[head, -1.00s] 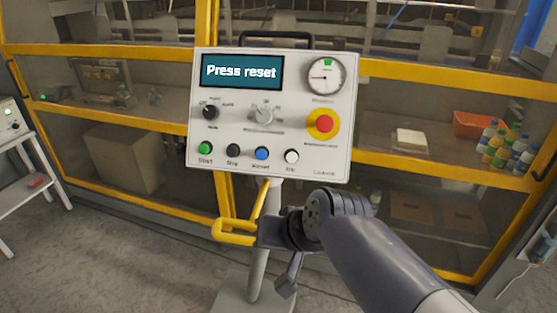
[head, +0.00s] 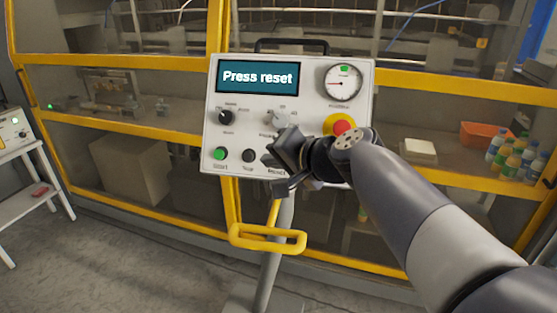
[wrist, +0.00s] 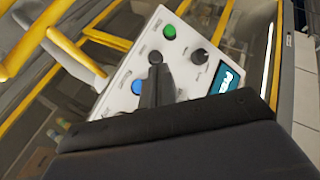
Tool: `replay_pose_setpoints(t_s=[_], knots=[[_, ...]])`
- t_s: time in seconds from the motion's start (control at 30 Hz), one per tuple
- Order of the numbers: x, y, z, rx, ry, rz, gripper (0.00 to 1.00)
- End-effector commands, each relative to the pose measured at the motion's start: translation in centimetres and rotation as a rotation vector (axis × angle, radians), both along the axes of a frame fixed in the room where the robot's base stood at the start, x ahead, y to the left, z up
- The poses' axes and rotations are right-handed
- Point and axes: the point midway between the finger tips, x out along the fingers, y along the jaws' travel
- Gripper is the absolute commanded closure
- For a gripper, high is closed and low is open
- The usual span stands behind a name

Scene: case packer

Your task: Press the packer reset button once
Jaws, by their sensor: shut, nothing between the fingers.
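The control box (head: 312,108) is a light panel on a post, and its screen (head: 258,77) reads "Press reset". The blue reset button (wrist: 138,87) shows in the wrist view, to the left of my fingers. In the head view my gripper (head: 271,158) covers it. My gripper is shut and empty, in front of the lower part of the panel. In the wrist view its fingertips (wrist: 157,67) appear close to the black stop button (wrist: 155,57). I cannot tell whether they touch the panel.
The green start button (head: 220,153) is at the panel's lower left. A red emergency stop (head: 341,126) on yellow is just above my wrist. A yellow bent rail (head: 268,244) sits below the box. Yellow-framed machine doors (head: 110,118) stand behind.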

Motion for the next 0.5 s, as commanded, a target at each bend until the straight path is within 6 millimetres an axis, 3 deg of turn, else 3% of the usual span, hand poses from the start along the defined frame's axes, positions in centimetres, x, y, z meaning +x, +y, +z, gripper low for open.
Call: replay_pose_setpoints(t_s=[0.17,0.5], knots=[[1.1,-0.2,-0.9,0.000,0.004,-0.002,1.00],[5.1,-1.1,-3.3,0.000,0.003,-0.003,1.00]])
